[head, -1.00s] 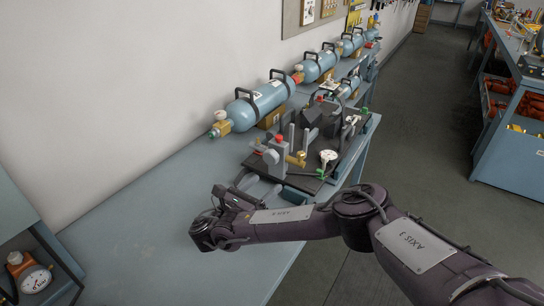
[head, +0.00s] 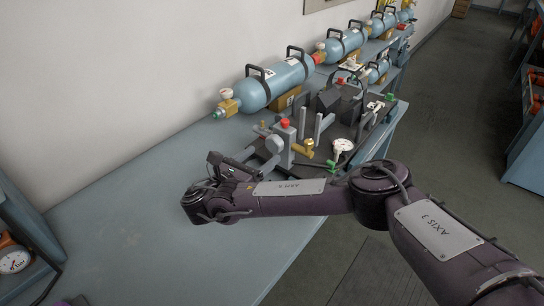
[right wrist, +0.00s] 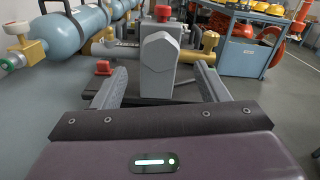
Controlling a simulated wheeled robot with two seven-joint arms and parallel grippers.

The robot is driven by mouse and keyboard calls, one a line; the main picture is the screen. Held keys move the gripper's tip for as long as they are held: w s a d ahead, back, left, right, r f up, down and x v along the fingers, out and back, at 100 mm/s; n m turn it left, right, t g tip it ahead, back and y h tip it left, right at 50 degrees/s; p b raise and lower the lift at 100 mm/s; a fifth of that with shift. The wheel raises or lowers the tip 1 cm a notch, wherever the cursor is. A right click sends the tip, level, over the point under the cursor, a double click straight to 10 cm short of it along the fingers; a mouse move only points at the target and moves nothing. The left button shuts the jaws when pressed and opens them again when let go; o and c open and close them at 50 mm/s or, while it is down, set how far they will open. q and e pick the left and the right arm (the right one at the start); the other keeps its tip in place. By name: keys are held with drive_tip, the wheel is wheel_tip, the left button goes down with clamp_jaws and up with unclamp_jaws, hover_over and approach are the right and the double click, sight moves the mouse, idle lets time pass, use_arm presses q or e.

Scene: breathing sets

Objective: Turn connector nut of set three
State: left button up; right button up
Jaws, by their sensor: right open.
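My right gripper (head: 258,160) reaches over the bench toward the near end of a black rig board (head: 368,150). In the right wrist view my gripper (right wrist: 158,82) is open, with its fingers apart. A grey block with a six-sided face (right wrist: 160,55) shows between and beyond the fingers; I cannot tell whether they touch it. In the head view its rounded grey end (head: 275,145) is just ahead of the gripper. A brass fitting (head: 308,147) stands beside it. I cannot tell which part is the connector nut, or read the set number. My left gripper is out of view.
A blue cylinder (head: 272,84) with black handles lies along the wall behind the rig, with more beyond. A white gauge (head: 342,146) stands on the board's right side. The near bench top (head: 130,225) is clear. A gauge (head: 14,260) sits on a shelf at lower left.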

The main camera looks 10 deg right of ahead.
sight(271, 147)
drive_tip(key=p+x, duration=0.1)
drive_tip(key=x, duration=0.3)
drive_tip(key=shift+w+d, duration=0.2)
drive_tip(key=shift+d, duration=0.05)
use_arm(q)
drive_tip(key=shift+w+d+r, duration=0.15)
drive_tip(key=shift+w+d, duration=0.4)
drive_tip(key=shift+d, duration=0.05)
use_arm(e)
drive_tip(key=shift+w+d, duration=0.3)
drive_tip(key=shift+d, duration=0.05)
drive_tip(key=c, duration=1)
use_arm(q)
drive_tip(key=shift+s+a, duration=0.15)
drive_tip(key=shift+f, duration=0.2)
use_arm(e)
drive_tip(key=shift+m, duration=0.3)
drive_tip(key=m+b, duration=0.2)
drive_tip(key=m, duration=0.1)
drive_tip(key=shift+f, duration=0.15)
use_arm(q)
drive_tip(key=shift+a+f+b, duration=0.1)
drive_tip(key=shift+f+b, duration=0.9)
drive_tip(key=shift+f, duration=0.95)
use_arm(e)
drive_tip(key=shift+w+a+m, duration=0.1)
drive_tip(key=shift+m, duration=1.6)
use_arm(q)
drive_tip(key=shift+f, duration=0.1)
